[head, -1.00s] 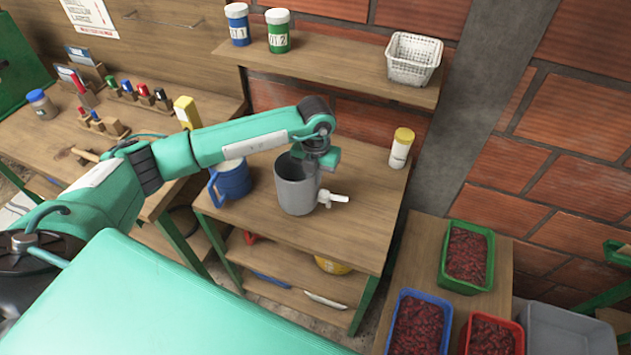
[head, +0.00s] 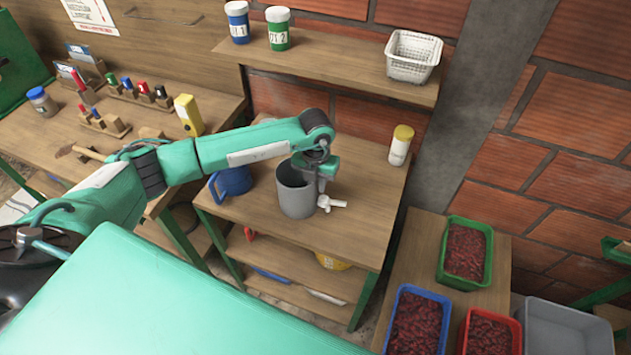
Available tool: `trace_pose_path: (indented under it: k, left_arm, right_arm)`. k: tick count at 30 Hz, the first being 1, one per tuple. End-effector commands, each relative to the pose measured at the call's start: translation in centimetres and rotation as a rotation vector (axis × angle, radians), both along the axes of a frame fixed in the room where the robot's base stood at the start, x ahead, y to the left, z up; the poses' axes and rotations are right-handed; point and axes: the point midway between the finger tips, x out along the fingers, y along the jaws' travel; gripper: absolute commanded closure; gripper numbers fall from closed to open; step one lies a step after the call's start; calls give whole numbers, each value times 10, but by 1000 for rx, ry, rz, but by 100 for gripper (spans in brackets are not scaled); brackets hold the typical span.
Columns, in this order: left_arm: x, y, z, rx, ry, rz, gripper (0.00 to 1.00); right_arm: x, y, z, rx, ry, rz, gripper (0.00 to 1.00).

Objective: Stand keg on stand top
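The keg, a grey open-topped cylinder (head: 296,199) with a white tap (head: 331,203) low on its right side, stands upright on the wooden stand top (head: 356,222). My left gripper (head: 324,178) points down at the keg's right rim, just above the tap. Its fingers are small and partly lost against the keg, so I cannot tell whether they grip the rim or only sit beside it. My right gripper is out of view.
A blue jug (head: 232,181) stands left of the keg, partly behind my arm. A yellow-capped bottle (head: 400,146) is at the top's back right. A shelf (head: 335,62) overhangs the back. The top's front right is clear. Crates of red cherries (head: 466,252) stand lower right.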

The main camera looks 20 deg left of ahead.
Motion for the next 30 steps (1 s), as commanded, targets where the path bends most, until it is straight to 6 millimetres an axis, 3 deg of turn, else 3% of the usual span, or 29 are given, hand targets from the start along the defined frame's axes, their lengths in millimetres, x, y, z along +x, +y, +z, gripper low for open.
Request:
trace_pose_path:
  k: [3,5,15,21,30]
  left_arm:
    - [0,0,6,0,0,0,76]
    - [1,0,10,0,-3,-1,76]
    - [1,0,80,0,-6,-1,76]
    - [1,0,111,-1,-3,0,76]
    - [0,0,124,0,0,-1,76]
  right_arm:
    - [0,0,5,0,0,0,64]
    - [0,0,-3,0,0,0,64]
    - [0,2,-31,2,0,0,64]
    - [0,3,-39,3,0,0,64]
    - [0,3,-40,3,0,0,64]
